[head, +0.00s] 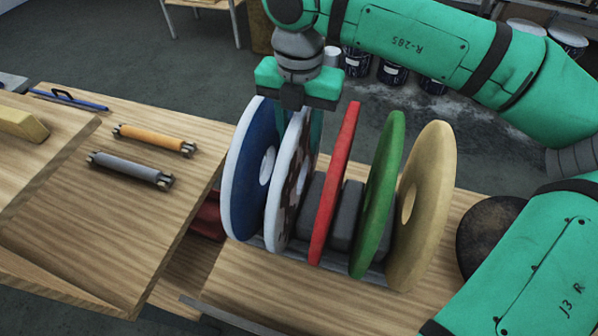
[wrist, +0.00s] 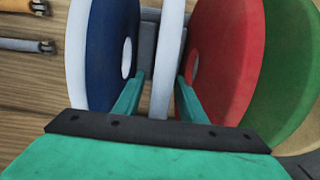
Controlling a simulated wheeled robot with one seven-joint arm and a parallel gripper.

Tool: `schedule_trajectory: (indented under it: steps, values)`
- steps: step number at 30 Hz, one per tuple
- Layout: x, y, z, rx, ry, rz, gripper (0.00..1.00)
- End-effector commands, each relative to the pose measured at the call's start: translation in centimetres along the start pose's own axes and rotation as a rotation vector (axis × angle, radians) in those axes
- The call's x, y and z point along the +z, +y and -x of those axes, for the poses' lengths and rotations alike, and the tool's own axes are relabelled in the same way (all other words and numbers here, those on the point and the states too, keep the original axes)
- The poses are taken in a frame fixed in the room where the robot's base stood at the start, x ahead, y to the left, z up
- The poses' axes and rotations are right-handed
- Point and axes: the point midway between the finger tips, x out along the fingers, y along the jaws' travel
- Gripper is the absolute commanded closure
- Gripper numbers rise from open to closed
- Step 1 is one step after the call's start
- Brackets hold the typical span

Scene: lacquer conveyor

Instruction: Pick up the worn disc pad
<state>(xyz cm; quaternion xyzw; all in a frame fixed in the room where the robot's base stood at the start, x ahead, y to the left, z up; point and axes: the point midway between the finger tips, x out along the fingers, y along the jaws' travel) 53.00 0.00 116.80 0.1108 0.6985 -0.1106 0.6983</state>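The worn disc pad (head: 283,190) is the white-edged disc with dark brown blotches on its face, standing upright second from the left in a rack of discs. In the wrist view its pale edge (wrist: 168,60) runs between my fingers. My gripper (head: 300,122) points down over its top, one finger on each side. In the wrist view my gripper (wrist: 158,85) is open, with a gap visible between each finger and the disc. The lower part of the left finger is hidden behind discs in the head view.
A blue disc (head: 244,190) stands close on the left. Red (head: 335,185), green (head: 378,200) and tan (head: 430,190) discs stand to the right. Orange (head: 155,138) and grey (head: 130,170) rollers lie on the left table. A dark round object (head: 487,235) is at right.

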Motion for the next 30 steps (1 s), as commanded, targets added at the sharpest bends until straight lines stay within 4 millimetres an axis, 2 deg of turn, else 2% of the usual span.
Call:
schedule_trajectory:
  steps: [3,6,14,17,19,30]
  values:
    - [0.0,0.1,-1.7,0.000,0.002,0.001,0.62]
    - [0.0,0.1,-2.5,0.000,0.001,0.001,0.62]
    - [0.0,0.1,-2.7,0.000,0.000,0.000,0.62]
    - [0.0,0.1,-2.7,0.000,0.000,0.000,0.82]
    - [0.0,0.1,-2.7,0.000,0.000,0.000,0.98]
    - [0.1,0.1,-2.5,0.000,-0.001,0.000,1.00]
